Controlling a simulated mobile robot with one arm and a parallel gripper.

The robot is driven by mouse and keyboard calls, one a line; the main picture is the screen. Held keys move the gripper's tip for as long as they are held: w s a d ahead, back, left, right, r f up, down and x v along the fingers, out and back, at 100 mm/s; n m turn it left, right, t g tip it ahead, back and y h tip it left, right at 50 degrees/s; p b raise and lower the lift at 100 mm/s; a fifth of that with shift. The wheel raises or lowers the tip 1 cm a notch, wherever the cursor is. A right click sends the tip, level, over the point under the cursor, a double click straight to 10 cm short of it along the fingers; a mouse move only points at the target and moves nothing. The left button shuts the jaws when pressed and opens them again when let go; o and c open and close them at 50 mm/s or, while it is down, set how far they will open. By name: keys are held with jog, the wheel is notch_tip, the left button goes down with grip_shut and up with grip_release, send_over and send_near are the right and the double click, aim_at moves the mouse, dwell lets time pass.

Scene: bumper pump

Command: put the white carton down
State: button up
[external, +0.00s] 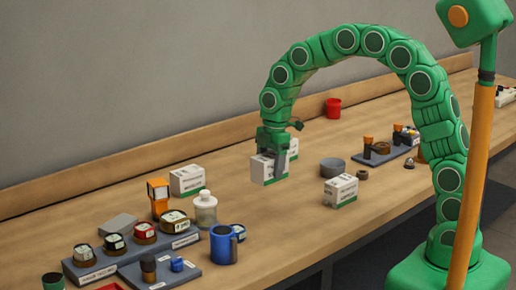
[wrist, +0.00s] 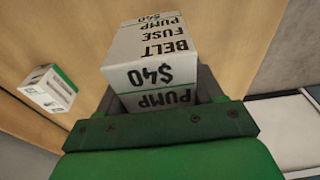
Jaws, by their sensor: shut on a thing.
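My gripper (external: 279,166) is shut on a white carton (external: 262,168) with a green lower edge, over the middle of the bench. One finger crosses the carton's near side and hides part of it. In the wrist view the carton (wrist: 150,48) sticks out beyond the jaws (wrist: 160,92), with BELT FUSE PUMP and $40 printed on it. I cannot tell whether its underside touches the bench or hangs a little above it.
White cartons stand to the right (external: 341,190) and left (external: 187,180) on the bench (external: 265,225). A grey round block (external: 332,167) is behind the right one. A white bottle (external: 205,209), blue mug (external: 223,245) and labelled racks (external: 95,272) fill the left. Bare wood lies in front.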

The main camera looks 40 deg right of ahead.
jog(key=shift+s+d+r, duration=0.25)
jog(key=shift+s+r, duration=0.1)
jog(key=shift+s, duration=0.35)
jog(key=shift+s+d+r, duration=0.25)
jog(key=shift+s+r, duration=0.1)
jog(key=shift+s, duration=0.3)
jog(key=w+d, duration=0.1)
jog(key=d, duration=1.9)
jog(key=w+f, duration=0.2)
jog(key=w, duration=0.2)
jog(key=w+f, duration=0.3)
jog(key=w, duration=0.1)
jog(key=w+f, duration=0.3)
jog(key=w, duration=0.1)
jog(key=shift+w+d, duration=0.25)
jog(key=shift+w, duration=0.15)
jog(key=shift+w+f, duration=0.65)
jog(key=shift+f, duration=0.1)
jog(key=shift+w+d+f, duration=0.1)
jog(key=shift+f, duration=1.45)
jog(key=shift+f, duration=0.15)
jog(key=o, duration=1.3)
jog(key=shift+c, duration=0.2)
